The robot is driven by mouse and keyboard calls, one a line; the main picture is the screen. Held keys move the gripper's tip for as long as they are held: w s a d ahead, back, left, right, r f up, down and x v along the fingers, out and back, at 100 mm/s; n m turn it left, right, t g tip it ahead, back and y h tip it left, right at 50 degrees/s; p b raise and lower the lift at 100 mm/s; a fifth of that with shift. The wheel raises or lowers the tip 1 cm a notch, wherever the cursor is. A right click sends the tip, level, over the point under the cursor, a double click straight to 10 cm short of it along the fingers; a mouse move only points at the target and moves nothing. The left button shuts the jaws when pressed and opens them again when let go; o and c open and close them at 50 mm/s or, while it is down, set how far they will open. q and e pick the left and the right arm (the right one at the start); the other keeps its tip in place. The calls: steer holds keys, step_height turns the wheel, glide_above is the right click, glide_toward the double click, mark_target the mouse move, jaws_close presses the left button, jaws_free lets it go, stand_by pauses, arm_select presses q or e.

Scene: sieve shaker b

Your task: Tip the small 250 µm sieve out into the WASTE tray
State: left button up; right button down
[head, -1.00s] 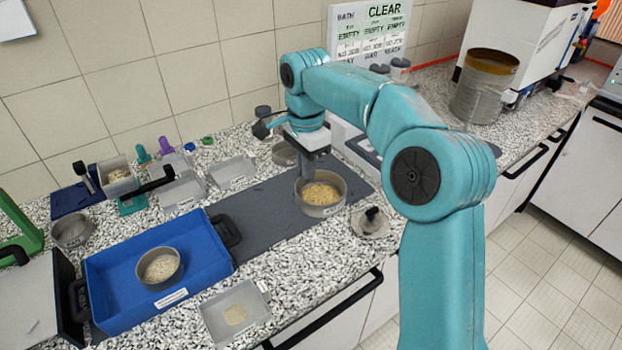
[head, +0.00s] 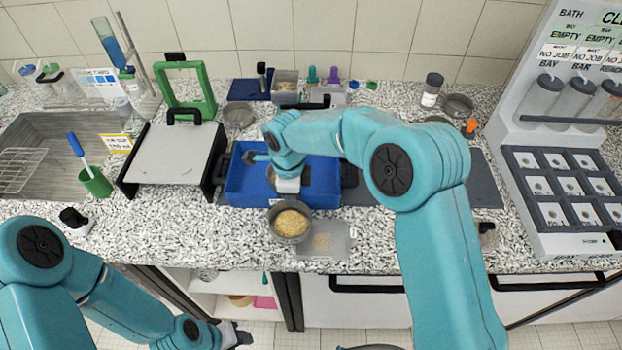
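A round metal sieve (head: 290,224) holding tan grains is in my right gripper (head: 287,200), which is shut on its far rim. The sieve looks level, at the front edge of the blue tray (head: 243,186), and overlaps the left side of a shallow clear tray (head: 335,246) with a little tan material in it. How high the sieve is held is hard to tell. Another round metal pan (head: 305,180) sits in the blue tray, mostly hidden by my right gripper. No WASTE label is readable. My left gripper (head: 238,336) is low, in front of the counter, its fingers too small to judge.
A grey board with black handles (head: 175,155) and a green frame (head: 186,88) stand left of the blue tray. A sink (head: 50,140) is farther left. The grey mat (head: 484,180) is right of my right arm, and a white machine (head: 565,190) stands beyond it.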

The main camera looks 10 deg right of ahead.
mark_target(304, 202)
steer(key=d+t+y, duration=0.1)
steer(key=y, duration=0.1)
steer(key=s+d+y, duration=0.1)
steer(key=d, duration=0.1)
steer(key=s+d+r+t+y, duration=0.1)
steer(key=y, duration=0.1)
steer(key=shift+s+d+t+y, duration=0.1)
steer(key=shift+d+t+y, duration=0.05)
steer(key=shift+t+y, duration=0.15)
steer(key=shift+s+d+t+y, duration=0.1)
steer(key=shift+d+t+y, duration=0.15)
steer(key=shift+y, duration=0.35)
steer(key=d+t+y+b, duration=0.1)
steer(key=y+b, duration=0.2)
steer(key=b, duration=0.5)
steer(key=s+d+t+y+b, duration=0.1)
steer(key=t+y+b, duration=0.1)
steer(key=b, duration=0.6)
steer(key=d+t+y+b, duration=0.1)
steer(key=d+y+b, duration=0.1)
steer(key=b, duration=0.6)
steer(key=shift+s+f+y, duration=0.25)
steer(key=shift+s+y, duration=0.15)
steer(key=shift+y, duration=0.5)
steer(key=shift+s+d+t+y+b, duration=0.2)
steer(key=shift+d+t+y+b, duration=0.2)
steer(key=shift+y+b, duration=0.75)
steer(key=shift+s+d+t+y+b, duration=0.15)
steer(key=shift+d+t+y+b, duration=0.25)
steer(key=shift+b, duration=1.45)
